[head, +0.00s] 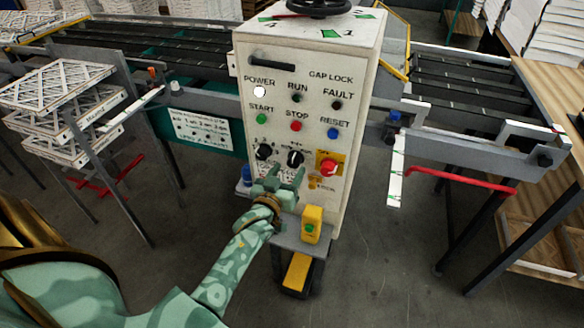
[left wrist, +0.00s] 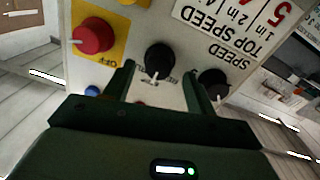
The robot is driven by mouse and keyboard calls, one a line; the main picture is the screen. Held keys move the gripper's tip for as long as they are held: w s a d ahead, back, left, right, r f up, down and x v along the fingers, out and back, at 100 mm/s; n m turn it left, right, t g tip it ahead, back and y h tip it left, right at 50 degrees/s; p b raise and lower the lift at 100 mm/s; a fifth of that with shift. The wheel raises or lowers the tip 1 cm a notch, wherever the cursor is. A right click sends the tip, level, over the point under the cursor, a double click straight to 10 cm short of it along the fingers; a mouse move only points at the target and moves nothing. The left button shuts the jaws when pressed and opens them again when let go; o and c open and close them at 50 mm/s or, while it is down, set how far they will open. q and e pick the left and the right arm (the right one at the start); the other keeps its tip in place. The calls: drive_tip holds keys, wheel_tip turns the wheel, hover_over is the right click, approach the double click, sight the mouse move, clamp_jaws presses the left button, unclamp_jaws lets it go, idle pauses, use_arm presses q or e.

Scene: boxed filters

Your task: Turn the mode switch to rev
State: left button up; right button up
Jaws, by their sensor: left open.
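The black mode switch (head: 295,158) is the middle knob in the lower row on the white control panel (head: 285,80). It also shows in the left wrist view (left wrist: 160,56), which sees the panel upside down. A white pointer mark shows on it; the position labels beside it are too small or covered to read. My left gripper (head: 284,178) is open just below and in front of the switch. In the left wrist view its two dark fingers (left wrist: 159,82) stand apart on either side of the knob's pointer side, with nothing held. My right gripper is not in view.
A second black knob (head: 263,151) sits left of the switch, near the speed label. A red knob on a yellow plate (head: 328,166) sits to the right. Start, stop and reset buttons are above. A yellow box (head: 312,222) stands below the panel.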

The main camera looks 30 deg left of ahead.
sight(292, 165)
use_arm(q)
drive_tip(key=shift+w+a, duration=0.2)
drive_tip(key=shift+w, duration=1)
drive_tip(key=shift+w+a, duration=0.1)
drive_tip(key=shift+w, duration=0.25)
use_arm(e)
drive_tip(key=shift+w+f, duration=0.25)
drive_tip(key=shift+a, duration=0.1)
use_arm(q)
drive_tip(key=c, duration=1)
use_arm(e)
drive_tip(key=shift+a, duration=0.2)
